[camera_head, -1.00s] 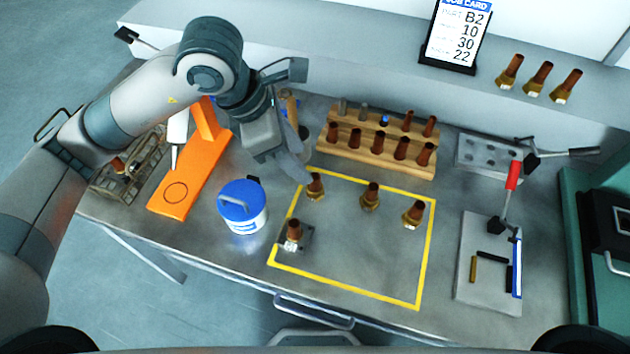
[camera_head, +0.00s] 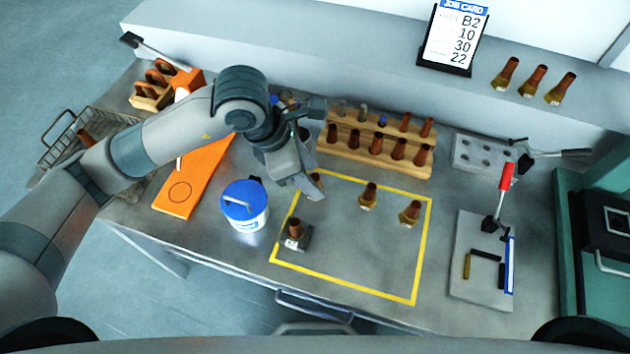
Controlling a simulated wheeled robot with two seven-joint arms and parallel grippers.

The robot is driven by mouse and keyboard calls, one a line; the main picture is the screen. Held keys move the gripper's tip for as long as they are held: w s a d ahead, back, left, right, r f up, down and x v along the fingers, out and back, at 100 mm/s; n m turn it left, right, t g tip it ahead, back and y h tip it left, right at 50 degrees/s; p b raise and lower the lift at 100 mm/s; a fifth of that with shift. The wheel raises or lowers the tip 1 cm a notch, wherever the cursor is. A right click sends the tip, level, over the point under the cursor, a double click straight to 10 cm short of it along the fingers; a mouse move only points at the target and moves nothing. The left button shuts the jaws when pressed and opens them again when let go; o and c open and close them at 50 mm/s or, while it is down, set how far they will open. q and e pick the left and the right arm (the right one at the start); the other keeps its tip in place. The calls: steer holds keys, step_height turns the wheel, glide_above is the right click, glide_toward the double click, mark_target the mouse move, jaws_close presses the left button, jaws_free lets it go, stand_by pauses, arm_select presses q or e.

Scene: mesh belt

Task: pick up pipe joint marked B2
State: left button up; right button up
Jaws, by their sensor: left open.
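Several copper-and-brass pipe joints stand in the yellow-outlined area of the bench. One pipe joint (camera_head: 317,179) at the back left is mostly hidden by my left gripper (camera_head: 312,190), which is open and right at it; I cannot tell whether the fingers are around it or touching it. Two more stand to the right, a middle joint (camera_head: 368,194) and a right joint (camera_head: 410,212). Another joint (camera_head: 295,229) stands on a small grey block at the front left. Marks on the joints are too small to read. The job card (camera_head: 455,38) shows B2. My right gripper is not in view.
A wooden rack (camera_head: 375,158) with pipe pieces stands behind the area. A blue-lidded tub (camera_head: 244,207) and an orange board (camera_head: 190,185) are left of it. A clamp fixture (camera_head: 485,280) is at the right. The front middle of the outlined area is clear.

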arm_select(q)
steer(key=shift+x, duration=1.25)
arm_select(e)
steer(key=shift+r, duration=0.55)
arm_select(q)
steer(key=shift+c, duration=0.5)
jaws_close()
steer(key=shift+r, duration=0.1)
